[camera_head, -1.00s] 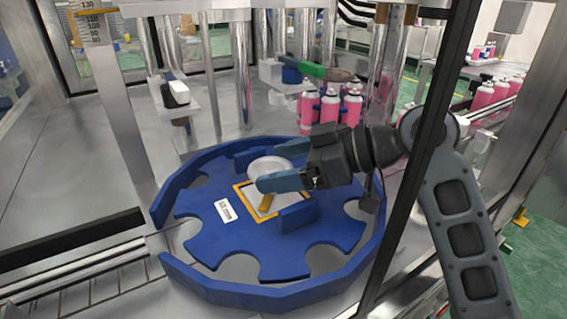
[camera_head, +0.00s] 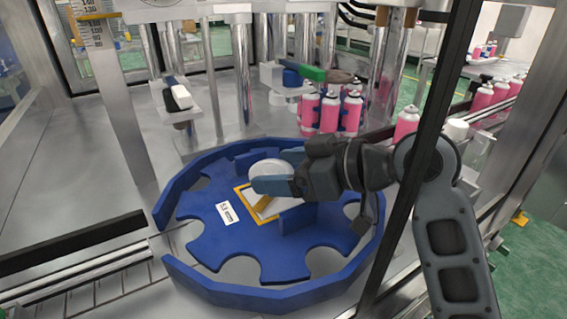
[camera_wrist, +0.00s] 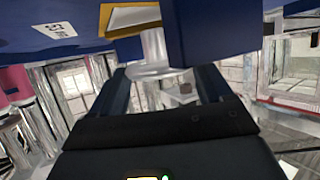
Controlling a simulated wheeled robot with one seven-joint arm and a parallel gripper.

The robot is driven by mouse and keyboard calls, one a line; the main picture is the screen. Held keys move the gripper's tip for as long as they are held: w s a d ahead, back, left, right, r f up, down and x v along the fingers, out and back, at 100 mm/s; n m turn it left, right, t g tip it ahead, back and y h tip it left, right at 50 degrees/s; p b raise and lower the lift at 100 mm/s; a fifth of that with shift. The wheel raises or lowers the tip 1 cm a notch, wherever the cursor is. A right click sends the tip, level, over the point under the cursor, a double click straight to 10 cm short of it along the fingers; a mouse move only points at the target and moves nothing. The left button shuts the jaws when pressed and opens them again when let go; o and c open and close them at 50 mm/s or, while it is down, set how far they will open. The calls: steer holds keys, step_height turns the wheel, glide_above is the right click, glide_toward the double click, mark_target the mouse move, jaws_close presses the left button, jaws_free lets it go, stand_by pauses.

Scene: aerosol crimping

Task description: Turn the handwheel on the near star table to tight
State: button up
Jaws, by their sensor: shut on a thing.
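The handwheel (camera_head: 266,166) is a pale grey disc above the middle of the blue near star table (camera_head: 243,243). A yellow-edged plate (camera_head: 243,196) lies under it. My gripper (camera_head: 262,184) reaches in from the right, level, with its blue-grey fingers at the handwheel, and is shut on it. The near finger hides part of the handwheel's front. In the wrist view the picture is turned over; the handwheel (camera_wrist: 155,71) and its short stem show between the two dark fingers. Whether it is tight cannot be seen.
A blue block (camera_head: 298,218) stands on the star table close to my gripper. A blue guide rail (camera_head: 270,290) curves around the table. A dark frame post (camera_head: 415,150) stands in front of my arm. Pink cans (camera_head: 330,110) stand behind, near steel columns.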

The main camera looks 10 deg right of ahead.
steer(key=m+t+h+p, duration=0.3)
steer(key=m, duration=0.1)
steer(key=shift+s+a+r+h, duration=0.25)
steer(key=shift+s+a+h, duration=0.05)
steer(key=shift+a, duration=0.05)
steer(key=shift+a+f+m+t+h+p, duration=0.1)
steer(key=shift+f+m+t+h+p, duration=0.05)
steer(key=shift+m+t+h+p, duration=0.95)
steer(key=shift+g, duration=0.3)
steer(key=o, duration=1)
steer(key=shift+s, duration=0.1)
steer(key=shift+v, duration=3.85)
